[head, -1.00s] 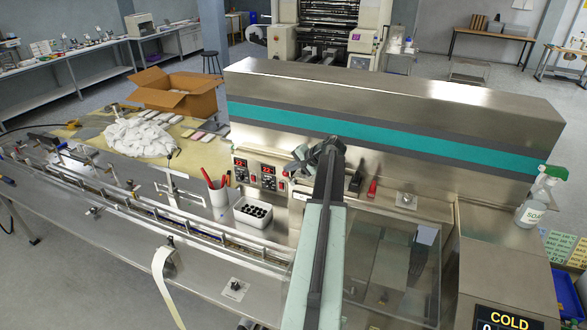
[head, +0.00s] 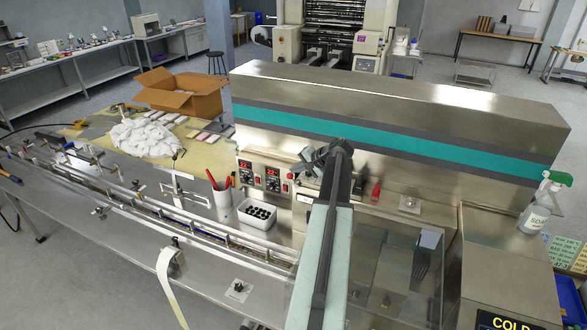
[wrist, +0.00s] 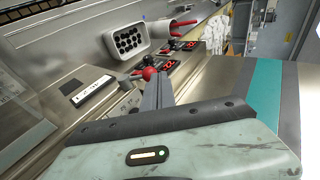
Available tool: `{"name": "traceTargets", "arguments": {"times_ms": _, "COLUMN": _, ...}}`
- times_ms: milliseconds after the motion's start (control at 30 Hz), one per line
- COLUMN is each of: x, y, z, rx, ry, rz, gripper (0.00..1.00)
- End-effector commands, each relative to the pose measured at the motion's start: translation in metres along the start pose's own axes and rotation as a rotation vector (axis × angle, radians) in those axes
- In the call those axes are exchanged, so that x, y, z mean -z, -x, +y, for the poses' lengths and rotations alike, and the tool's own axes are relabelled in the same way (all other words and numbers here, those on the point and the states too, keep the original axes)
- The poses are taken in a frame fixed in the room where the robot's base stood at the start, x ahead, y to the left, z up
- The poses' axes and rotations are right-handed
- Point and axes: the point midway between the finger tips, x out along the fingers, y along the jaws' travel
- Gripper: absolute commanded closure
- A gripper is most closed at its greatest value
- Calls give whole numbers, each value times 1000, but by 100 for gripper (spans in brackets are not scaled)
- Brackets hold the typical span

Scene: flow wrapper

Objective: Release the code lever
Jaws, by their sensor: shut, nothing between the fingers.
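A lever with a red ball knob (wrist: 148,73) shows in the wrist view, just beyond my fingertips. Its metal arm runs left towards a white label plate (wrist: 90,90) on the steel panel; I cannot read the label. In the head view a small red knob (head: 290,176) shows left of my gripper (head: 318,157), above a white label (head: 304,198). My gripper is shut and empty in the wrist view (wrist: 154,90), its tips close to the red knob. I cannot tell whether they touch it. My arm hides part of the panel in the head view.
Red-digit control displays (head: 258,175), a white tray of black pieces (head: 257,214) and a cup with red-handled tools (head: 221,195) lie left of my arm. The long steel housing (head: 420,120) stands behind it. A clear cover (head: 395,260) is at the right.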

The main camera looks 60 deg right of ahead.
Motion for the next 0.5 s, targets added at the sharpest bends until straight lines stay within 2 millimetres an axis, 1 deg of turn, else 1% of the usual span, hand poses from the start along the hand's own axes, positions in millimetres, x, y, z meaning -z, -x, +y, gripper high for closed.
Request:
{"name": "traceTargets", "arguments": {"times_ms": 33, "x": 0, "y": 14, "z": -5, "rx": 0, "ry": -1, "rz": 1, "gripper": 100}}
{"name": "traceTargets", "arguments": {"times_ms": 233, "x": 0, "y": 50, "z": -5, "rx": 1, "ry": -1, "rz": 1, "gripper": 100}}
{"name": "traceTargets", "arguments": {"times_ms": 333, "x": 0, "y": 59, "z": -3, "rx": 1, "ry": -1, "rz": 1, "gripper": 100}}
{"name": "traceTargets", "arguments": {"times_ms": 500, "x": 0, "y": 58, "z": -1, "rx": 1, "ry": 0, "rz": 0, "gripper": 100}}
